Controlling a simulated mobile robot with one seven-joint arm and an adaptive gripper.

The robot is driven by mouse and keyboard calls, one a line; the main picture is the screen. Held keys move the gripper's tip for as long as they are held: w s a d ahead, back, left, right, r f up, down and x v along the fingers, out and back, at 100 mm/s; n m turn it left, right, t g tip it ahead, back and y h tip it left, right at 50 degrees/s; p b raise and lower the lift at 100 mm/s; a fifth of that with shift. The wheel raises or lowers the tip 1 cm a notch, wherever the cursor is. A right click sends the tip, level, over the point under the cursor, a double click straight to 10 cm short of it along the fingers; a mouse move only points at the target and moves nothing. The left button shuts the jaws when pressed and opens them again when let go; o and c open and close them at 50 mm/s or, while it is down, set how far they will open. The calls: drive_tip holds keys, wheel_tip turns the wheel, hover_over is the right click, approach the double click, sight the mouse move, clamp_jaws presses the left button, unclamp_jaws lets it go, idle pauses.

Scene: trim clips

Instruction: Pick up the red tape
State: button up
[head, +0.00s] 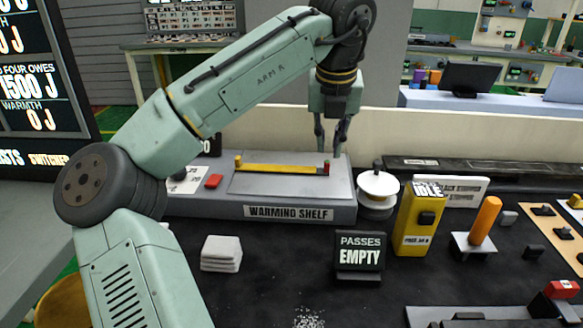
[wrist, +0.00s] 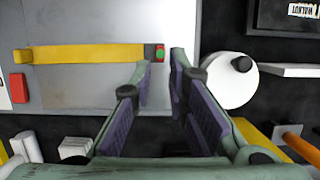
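A yellow bar (head: 280,169) lies along the top of the warming shelf (head: 300,213). A small red piece with a green top (head: 326,167) is at its right end; whether this is the red tape I cannot tell. In the wrist view the red and green end (wrist: 160,54) shows between my fingertips, with the bar (wrist: 88,54) running left. My gripper (head: 329,147) points down above this end, open and empty, apart from it in the head view. A flat red block (head: 214,181) lies at the shelf's left; it also shows in the wrist view (wrist: 18,88).
A white spool-like round (head: 378,185) stands close right of the shelf, then a yellow box (head: 419,220) and an orange cylinder (head: 485,220). A "PASSES EMPTY" sign (head: 360,253) and stacked white pads (head: 221,253) stand in front.

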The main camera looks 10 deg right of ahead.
sight(327, 162)
drive_tip(key=shift+p+x, duration=0.45)
drive_tip(key=shift+x, duration=2.35)
drive_tip(key=shift+c, duration=0.5)
clamp_jaws()
